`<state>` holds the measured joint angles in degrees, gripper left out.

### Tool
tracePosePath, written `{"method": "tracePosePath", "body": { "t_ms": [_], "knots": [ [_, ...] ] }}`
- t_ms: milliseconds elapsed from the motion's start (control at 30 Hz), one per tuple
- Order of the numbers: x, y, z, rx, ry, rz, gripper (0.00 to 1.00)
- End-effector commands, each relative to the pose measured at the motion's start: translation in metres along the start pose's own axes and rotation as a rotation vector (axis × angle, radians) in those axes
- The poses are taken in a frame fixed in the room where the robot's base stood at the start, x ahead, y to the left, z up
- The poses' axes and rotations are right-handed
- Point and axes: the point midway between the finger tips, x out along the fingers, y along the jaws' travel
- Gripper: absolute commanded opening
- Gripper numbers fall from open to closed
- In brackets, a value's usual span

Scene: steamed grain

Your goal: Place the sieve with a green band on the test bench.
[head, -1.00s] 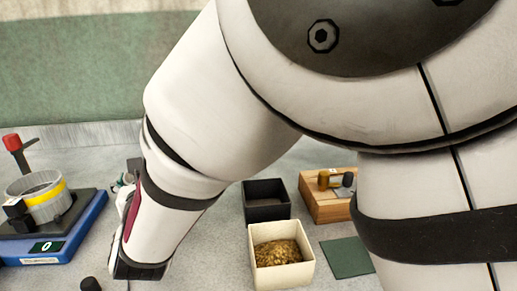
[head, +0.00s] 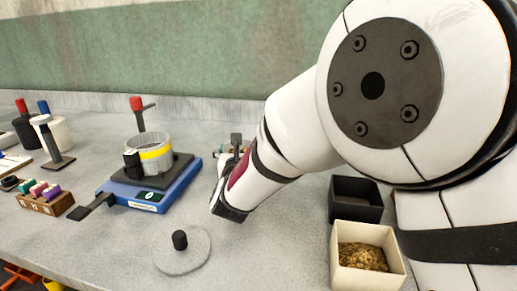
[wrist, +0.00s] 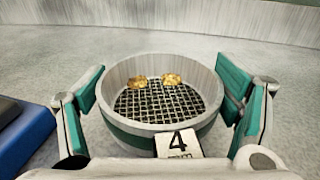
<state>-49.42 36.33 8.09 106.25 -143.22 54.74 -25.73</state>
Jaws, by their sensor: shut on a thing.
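The sieve with a green band (wrist: 133,142) is between the fingers of my gripper (wrist: 162,100) in the wrist view. It is round and pale, with a dark mesh, two golden-brown clumps on the mesh and a white tag marked 4 on its near side. The green-padded fingers are shut on it from left and right. Whether its base touches the test bench (head: 290,245) I cannot tell. In the head view my forearm hides most of the gripper and the sieve.
A blue scale (head: 150,196) bearing a yellow-banded sieve (head: 155,154) stands left of my arm. A round grey lid (head: 183,258) lies in front. A cream box of grain (head: 340,276) and a black box (head: 355,213) stand at right. Bare bench lies between lid and cream box.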

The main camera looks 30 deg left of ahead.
Motion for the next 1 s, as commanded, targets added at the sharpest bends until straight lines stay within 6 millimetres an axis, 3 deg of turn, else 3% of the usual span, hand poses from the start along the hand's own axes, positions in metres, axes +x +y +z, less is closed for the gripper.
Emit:
{"method": "tracePosePath", "body": {
  "t_ms": [833,867,900,1000],
  "knots": [
    [0.001,0.001,-0.011,0.001,-0.001,0.001,0.52],
    [0.001,0.001,-0.011,0.001,0.000,0.001,0.90],
    [0.001,0.001,-0.011,0.001,0.000,0.001,0.99],
    [0.001,0.000,-0.011,0.001,0.000,0.001,1.00]
  ]
}}
